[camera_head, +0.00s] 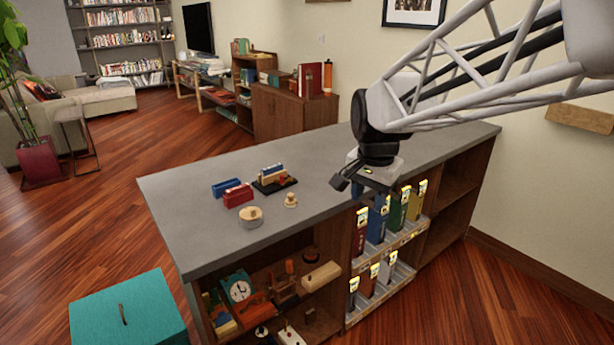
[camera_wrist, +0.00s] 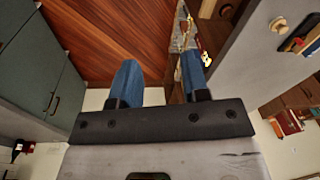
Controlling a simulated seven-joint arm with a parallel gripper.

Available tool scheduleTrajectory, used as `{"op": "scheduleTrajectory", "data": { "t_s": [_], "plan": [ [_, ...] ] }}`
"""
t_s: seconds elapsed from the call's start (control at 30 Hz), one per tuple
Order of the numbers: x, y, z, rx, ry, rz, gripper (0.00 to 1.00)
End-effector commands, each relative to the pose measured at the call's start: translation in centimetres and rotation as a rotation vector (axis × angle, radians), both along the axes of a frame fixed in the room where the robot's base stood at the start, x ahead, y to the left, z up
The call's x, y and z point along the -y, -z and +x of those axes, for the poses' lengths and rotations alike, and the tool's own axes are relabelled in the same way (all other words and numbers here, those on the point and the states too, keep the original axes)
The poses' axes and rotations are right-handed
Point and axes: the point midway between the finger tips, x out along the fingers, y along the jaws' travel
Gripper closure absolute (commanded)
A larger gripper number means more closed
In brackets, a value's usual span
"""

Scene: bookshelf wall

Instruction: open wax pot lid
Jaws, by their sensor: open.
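A round, pale tan pot (camera_head: 250,217) stands on the grey counter top in the head view, with a raised piece on its top. It looks like the wax pot with its lid on. A smaller pale knobbed piece (camera_head: 290,200) stands to its right. A small pale round piece (camera_wrist: 278,25) shows on the counter in the wrist view; I cannot tell which of the two it is. My gripper (camera_head: 362,188) is near the counter's front edge, well right of the pot. Its two blue fingers (camera_wrist: 160,80) are apart with nothing between them.
A dark tray (camera_head: 273,184), a red box (camera_head: 238,195) and a blue box (camera_head: 226,187) stand behind the pot. Upright binders (camera_head: 399,210) fill the shelf below my gripper.

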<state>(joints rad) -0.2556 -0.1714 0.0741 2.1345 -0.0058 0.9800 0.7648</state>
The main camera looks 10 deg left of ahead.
Motion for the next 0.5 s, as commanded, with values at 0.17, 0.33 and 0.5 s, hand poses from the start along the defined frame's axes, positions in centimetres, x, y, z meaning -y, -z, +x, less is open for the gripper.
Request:
{"op": "scheduleTrajectory", "data": {
  "t_s": [0.17, 0.33, 0.5],
  "plan": [
    [-3.5, 0.6, 3.5, -0.02, 0.066, 0.008, 0.58],
    [-6.9, 1.4, 6.4, -0.037, 0.133, 0.013, 0.58],
    [-10.6, 2.5, 9.3, -0.054, 0.203, 0.017, 0.58]
  ]
}}
